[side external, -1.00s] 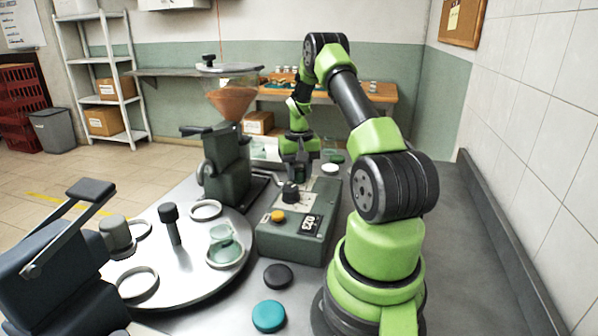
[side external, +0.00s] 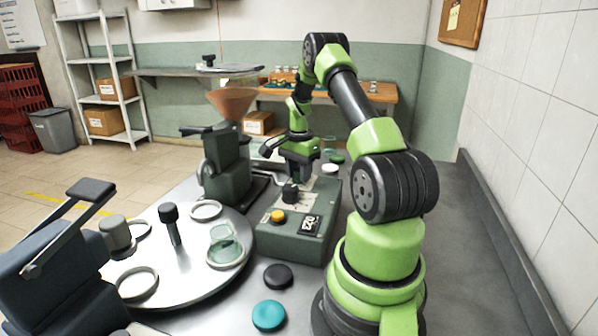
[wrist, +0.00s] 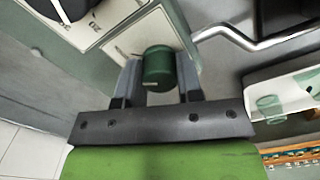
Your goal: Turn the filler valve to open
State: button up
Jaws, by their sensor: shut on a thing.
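A dark green round knob (wrist: 158,68) with a short white mark stands on a pale plate at the end of the green control box (side external: 290,240). I take it to be the filler valve. My gripper (wrist: 160,78) is shut on this knob, one finger on each side of it; the white mark faces my palm. In the side view my gripper (side external: 298,168) is low over the far end of the box and hides the knob.
A bent metal pipe (wrist: 255,40) runs close beside the gripped knob. A round metal turntable (side external: 190,270) bears rings and a glass jar. Black and teal lids lie in front.

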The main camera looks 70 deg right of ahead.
jog(key=shift+m, duration=1.2)
jog(key=o, duration=0.9)
notch_tip(320, 180, up, 10)
jog(key=shift+f, duration=0.2)
jog(key=shift+r, duration=0.2)
